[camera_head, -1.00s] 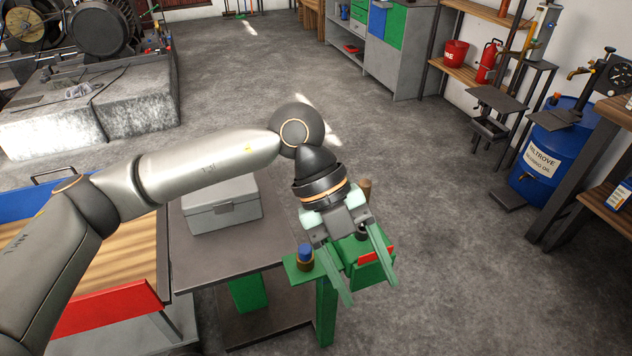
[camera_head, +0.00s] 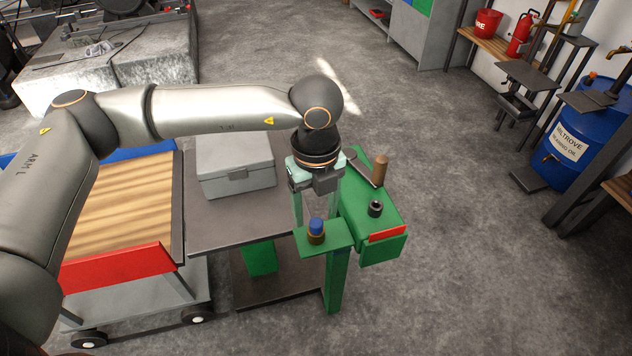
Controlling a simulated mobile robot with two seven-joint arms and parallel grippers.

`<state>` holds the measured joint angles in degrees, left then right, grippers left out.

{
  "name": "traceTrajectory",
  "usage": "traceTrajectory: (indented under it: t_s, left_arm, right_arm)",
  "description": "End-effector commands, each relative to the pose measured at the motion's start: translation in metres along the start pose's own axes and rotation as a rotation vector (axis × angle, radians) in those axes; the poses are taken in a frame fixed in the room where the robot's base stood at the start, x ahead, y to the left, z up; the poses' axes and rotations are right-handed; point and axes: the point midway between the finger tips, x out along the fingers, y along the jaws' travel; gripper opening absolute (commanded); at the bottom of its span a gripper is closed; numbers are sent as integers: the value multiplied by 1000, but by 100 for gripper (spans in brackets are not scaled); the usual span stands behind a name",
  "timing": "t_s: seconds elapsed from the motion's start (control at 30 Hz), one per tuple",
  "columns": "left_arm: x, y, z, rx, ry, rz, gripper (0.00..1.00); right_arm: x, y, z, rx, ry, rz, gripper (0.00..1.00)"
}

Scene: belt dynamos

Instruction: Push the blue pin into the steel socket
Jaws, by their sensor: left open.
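The blue pin (camera_head: 316,224) stands upright in a brown collar (camera_head: 316,238) on a small green ledge. A short dark cylinder with a hole in its top, which looks like the steel socket (camera_head: 376,208), sits to the right on a green block (camera_head: 362,226). My left gripper (camera_head: 318,214) points down with its pale green fingers open. In the picture the fingers straddle the blue pin's column, and they look to be just behind or above it. I cannot tell the exact height or depth. The gripper holds nothing visible. My right gripper is out of view.
A grey case (camera_head: 235,168) stands on the dark table (camera_head: 225,232), left of the gripper. A wood-topped cart (camera_head: 120,205) is further left.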

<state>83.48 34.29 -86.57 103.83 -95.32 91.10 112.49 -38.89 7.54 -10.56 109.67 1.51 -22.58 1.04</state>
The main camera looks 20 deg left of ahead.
Motion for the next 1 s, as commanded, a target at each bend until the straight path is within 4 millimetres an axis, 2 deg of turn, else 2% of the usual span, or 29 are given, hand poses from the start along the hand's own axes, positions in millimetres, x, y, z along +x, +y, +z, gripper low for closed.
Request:
traceTrajectory:
  t_s: [0.1, 0.23, 0.63, 1.0]
  left_arm:
    - [17, 0, 0, 0, 1, 2, 67]
    - [29, 0, 0, 1, 1, 1, 67]
    - [35, 0, 0, 2, 1, -1, 66]
    - [35, 0, 0, 2, 1, -1, 24]
  right_arm:
    - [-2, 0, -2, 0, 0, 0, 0]
    - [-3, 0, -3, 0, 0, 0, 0]
    - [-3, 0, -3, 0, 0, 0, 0]
    - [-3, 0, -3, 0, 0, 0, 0]
